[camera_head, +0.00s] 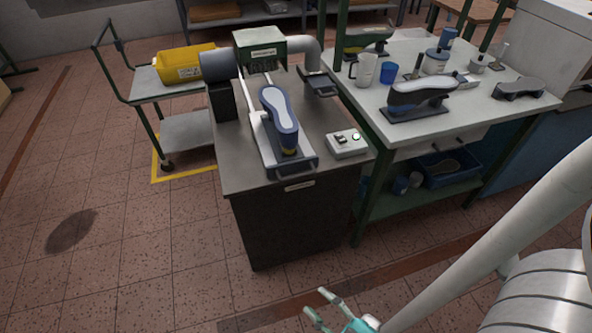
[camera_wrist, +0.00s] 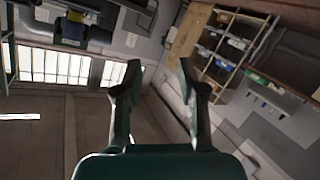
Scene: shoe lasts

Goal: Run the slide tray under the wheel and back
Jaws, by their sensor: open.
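The slide tray (camera_head: 309,163) sits at the front end of pale rails on a dark bench, in the head view. A shoe last with a light sole and blue-grey sides (camera_head: 279,110) lies on it, sole up. The wheel (camera_head: 219,66) appears to be the grey round part beside the green machine housing (camera_head: 260,42) at the back of the rails; the housing hides part of it. My gripper (camera_head: 316,304) is open and empty, low in front of the bench and well apart from the tray. In the wrist view its fingers (camera_wrist: 158,80) stand wide apart with nothing between them.
A white control box (camera_head: 346,144) sits right of the rails. A cart with a yellow bin (camera_head: 187,65) stands left. The right table (camera_head: 440,120) holds mugs and another last on a stand. A blue crate (camera_head: 449,166) is on its lower shelf. The floor before the bench is clear.

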